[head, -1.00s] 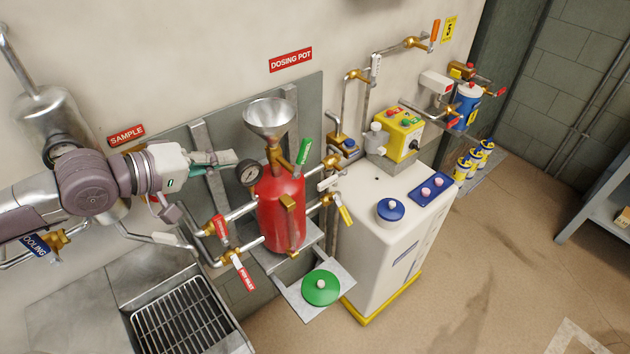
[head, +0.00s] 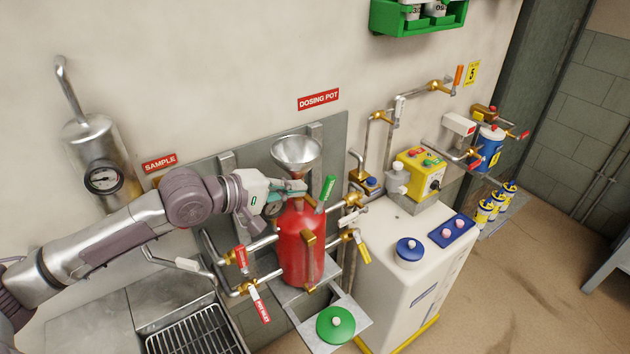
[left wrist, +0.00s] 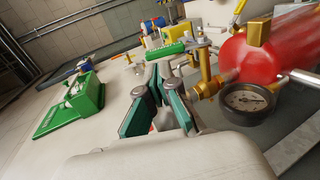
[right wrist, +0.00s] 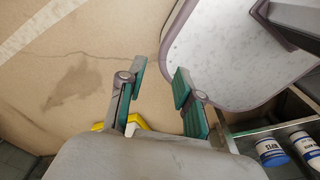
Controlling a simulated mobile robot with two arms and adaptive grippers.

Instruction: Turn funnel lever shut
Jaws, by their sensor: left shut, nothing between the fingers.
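The funnel lever has a green handle (head: 327,188) that stands up, tilted slightly right, beside the brass valve under the steel funnel (head: 296,152) on the red dosing pot (head: 302,240). In the left wrist view the green handle (left wrist: 165,50) lies just beyond the fingers, and the red pot (left wrist: 270,48) is at right. My left gripper (head: 303,187) is shut and empty, its tips just left of the handle; I cannot tell whether they touch. It hides part of the brass valve and the gauge. My right gripper (right wrist: 160,85) is open and empty above the floor.
Pipes with red-tagged valves (head: 242,260) lie left of the pot, and a yellow-handled valve (head: 362,250) right of it. A white cabinet (head: 385,290) stands at right. A green lid (head: 336,324) lies on a shelf below.

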